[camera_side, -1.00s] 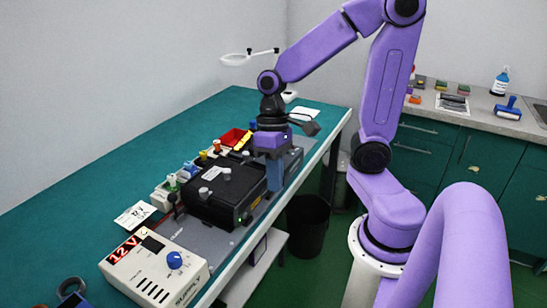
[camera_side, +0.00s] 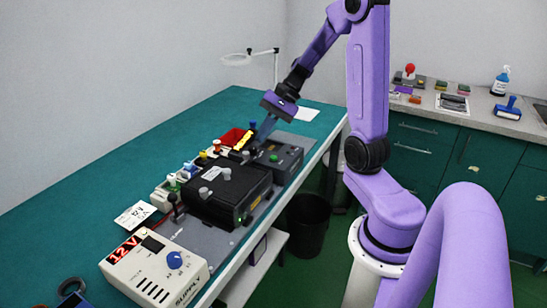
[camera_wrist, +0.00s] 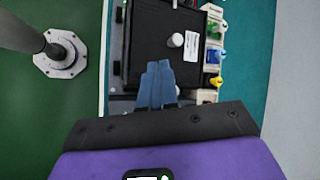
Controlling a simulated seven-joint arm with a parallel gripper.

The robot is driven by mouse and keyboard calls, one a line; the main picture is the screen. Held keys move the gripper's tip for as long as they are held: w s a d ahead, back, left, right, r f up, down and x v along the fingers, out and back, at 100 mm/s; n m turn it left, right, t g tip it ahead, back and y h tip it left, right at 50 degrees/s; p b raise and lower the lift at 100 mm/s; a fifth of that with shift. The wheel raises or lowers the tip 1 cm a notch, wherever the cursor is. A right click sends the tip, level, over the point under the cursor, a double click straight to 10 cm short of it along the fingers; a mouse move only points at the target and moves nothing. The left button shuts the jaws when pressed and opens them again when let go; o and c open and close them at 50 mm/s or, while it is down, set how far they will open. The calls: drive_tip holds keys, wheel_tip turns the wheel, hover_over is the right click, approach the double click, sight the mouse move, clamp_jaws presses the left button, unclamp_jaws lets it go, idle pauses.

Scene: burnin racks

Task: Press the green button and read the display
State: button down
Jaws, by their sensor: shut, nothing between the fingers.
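A green button (camera_side: 273,157) sits on top of a dark grey box (camera_side: 287,166) towards the far end of the bench, in plain sight in the side view. My gripper (camera_side: 264,132) is shut and empty, tilted, just behind and above the dark grey box and apart from the button. In the wrist view my gripper's blue-grey fingers (camera_wrist: 157,82) are together over a black box, and I cannot make out the button there.
A larger black box (camera_side: 225,195) with pale knobs stands between the supply and the dark grey box. Small coloured-topped blocks (camera_side: 190,169) line its left side. A red tray (camera_side: 232,137) is behind.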

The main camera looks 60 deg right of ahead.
sight(277, 156)
drive_tip(key=d+m+t, duration=0.3)
drive_tip(key=d+m, duration=0.2)
drive_tip(key=d, duration=0.3)
drive_tip(key=shift+w+d+r+h, duration=0.15)
drive_tip(key=shift+w+d+h, duration=0.1)
drive_tip(key=shift+d+h, duration=0.15)
drive_tip(key=shift+f, duration=4.45)
drive_tip(key=shift+f, duration=0.1)
drive_tip(key=shift+f, duration=0.3)
drive_tip(key=shift+f, duration=0.4)
drive_tip(key=shift+r, duration=0.85)
drive_tip(key=shift+r, duration=0.1)
